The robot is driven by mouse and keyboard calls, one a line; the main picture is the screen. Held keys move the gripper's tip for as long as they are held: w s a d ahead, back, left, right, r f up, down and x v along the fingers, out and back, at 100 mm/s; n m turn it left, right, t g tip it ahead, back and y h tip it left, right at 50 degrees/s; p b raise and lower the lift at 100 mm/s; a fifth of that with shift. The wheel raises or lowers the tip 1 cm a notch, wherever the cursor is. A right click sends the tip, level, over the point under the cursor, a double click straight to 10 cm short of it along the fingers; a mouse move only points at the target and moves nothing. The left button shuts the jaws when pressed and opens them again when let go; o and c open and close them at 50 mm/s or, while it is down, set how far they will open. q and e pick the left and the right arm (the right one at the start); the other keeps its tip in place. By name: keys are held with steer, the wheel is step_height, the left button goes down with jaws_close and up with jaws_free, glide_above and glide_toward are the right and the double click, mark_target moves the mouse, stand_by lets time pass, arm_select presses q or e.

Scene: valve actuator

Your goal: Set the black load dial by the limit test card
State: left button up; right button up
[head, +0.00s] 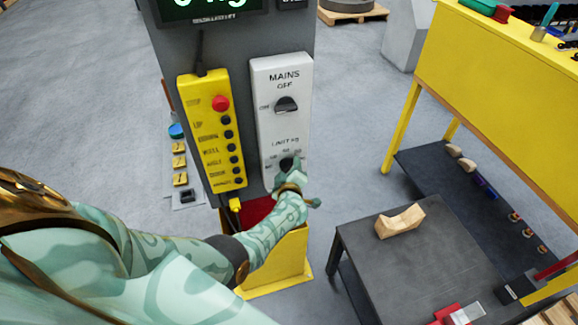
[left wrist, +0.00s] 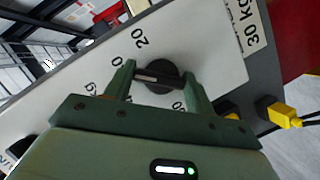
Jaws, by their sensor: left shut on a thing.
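The black load dial (head: 287,163) is low on a white panel marked LIMIT KG, below the mains switch (head: 286,104). My left gripper (head: 290,178) is at it and partly covers it. In the left wrist view the dial (left wrist: 158,76) sits between my two green fingers (left wrist: 160,82), which are shut on it. The number 20 shows beside the dial; other numbers are partly covered. A white card reading 30 KG (left wrist: 247,22) is beside the panel; I cannot tell whether it is the limit test card. My right gripper is not in view.
A yellow button box (head: 212,130) with a red stop button hangs left of the panel. A yellow bin (head: 285,262) stands below. A dark table (head: 365,240) with a wooden block (head: 400,221) and a yellow bench (head: 500,75) are on the right.

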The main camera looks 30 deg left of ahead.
arm_select(q)
steer(key=shift+d+f+m, duration=0.1)
steer(key=shift+f+m, duration=0.05)
steer(key=shift+m, duration=0.15)
stand_by(0.4)
steer(key=o, duration=1)
steer(key=shift+p, duration=0.3)
